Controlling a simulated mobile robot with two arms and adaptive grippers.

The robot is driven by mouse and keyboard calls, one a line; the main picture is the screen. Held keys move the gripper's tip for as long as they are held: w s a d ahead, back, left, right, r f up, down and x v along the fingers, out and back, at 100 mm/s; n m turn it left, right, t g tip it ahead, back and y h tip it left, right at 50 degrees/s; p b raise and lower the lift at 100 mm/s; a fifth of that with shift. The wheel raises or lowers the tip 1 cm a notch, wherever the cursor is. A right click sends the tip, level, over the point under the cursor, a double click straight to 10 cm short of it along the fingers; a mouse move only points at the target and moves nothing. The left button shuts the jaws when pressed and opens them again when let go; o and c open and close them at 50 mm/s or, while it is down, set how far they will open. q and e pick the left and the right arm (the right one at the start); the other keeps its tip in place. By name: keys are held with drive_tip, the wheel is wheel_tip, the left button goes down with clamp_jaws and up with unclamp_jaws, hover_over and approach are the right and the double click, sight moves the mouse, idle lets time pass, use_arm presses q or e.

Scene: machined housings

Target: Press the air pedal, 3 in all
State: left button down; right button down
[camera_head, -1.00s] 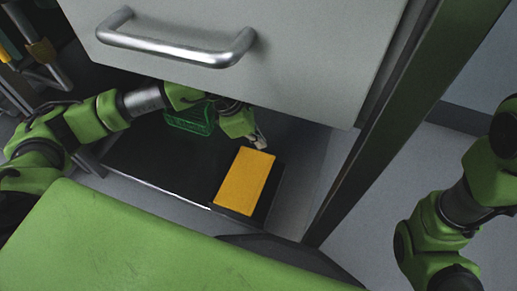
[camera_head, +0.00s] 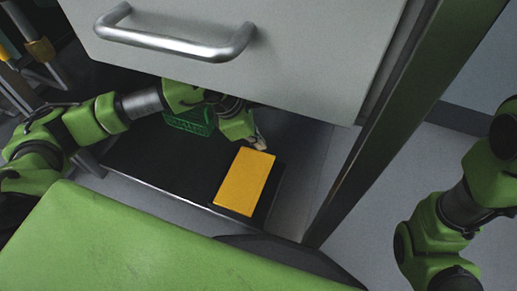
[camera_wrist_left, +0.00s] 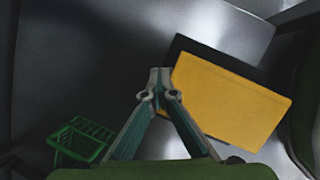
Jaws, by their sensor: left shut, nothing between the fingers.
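The air pedal (camera_head: 245,182) has a flat yellow top on a dark base and stands on the low dark shelf under the drawer front. It also shows large in the left wrist view (camera_wrist_left: 229,100). My left gripper (camera_head: 260,144) is shut and empty at the pedal's far edge. In the left wrist view the closed fingertips (camera_wrist_left: 160,75) are beside the yellow top's edge; I cannot tell whether they touch it. My right arm is at the right edge of the head view, and its gripper is out of the picture.
A grey drawer front with a metal handle (camera_head: 180,42) hangs above the shelf (camera_head: 160,165). A green basket (camera_head: 190,120) stands behind my left arm. A dark upright post (camera_head: 385,125) is right of the pedal. Open floor lies beyond it.

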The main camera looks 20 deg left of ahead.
use_arm(q)
drive_tip(key=shift+s+a+f, duration=0.1)
drive_tip(key=shift+s+f, duration=0.4)
drive_tip(key=shift+f, duration=0.25)
drive_tip(key=shift+s+f, duration=0.1)
drive_tip(key=shift+f, duration=0.05)
idle(0.4)
drive_tip(key=shift+w+r+p, duration=0.35)
drive_tip(key=shift+r, duration=0.45)
drive_tip(key=shift+w+r, duration=0.3)
drive_tip(key=shift+r, duration=0.1)
drive_tip(key=shift+w+r, duration=0.1)
drive_tip(key=r+p, duration=0.1)
drive_tip(key=w+r+p, duration=0.1)
drive_tip(key=r, duration=0.1)
drive_tip(key=w+r+p, duration=0.1)
drive_tip(key=shift+w+r, duration=0.15)
drive_tip(key=shift+w, duration=0.1)
